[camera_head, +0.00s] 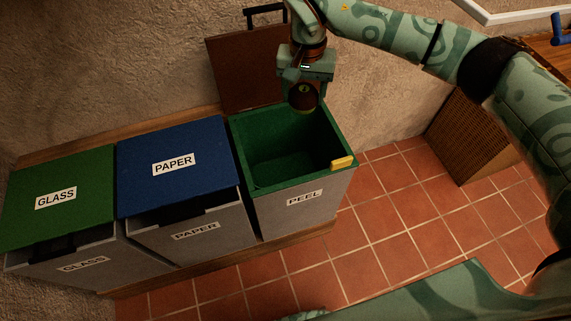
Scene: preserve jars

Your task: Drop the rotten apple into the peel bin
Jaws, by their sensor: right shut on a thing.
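The peel bin (298,196) stands at the right end of a row of three bins. Its brown lid (240,75) is tipped up against the wall, and its green inside looks empty where I can see it. My right gripper (304,92) points down above the back part of the opening. It is shut on the dark, brownish rotten apple (303,98), which has a small greenish spot on it. My left gripper is not in view.
The paper bin (180,195) with a blue lid and the glass bin (60,195) with a green lid are closed. A yellow piece (342,162) sits on the peel bin's right rim. A woven basket (470,135) stands at the right. The tiled floor in front is clear.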

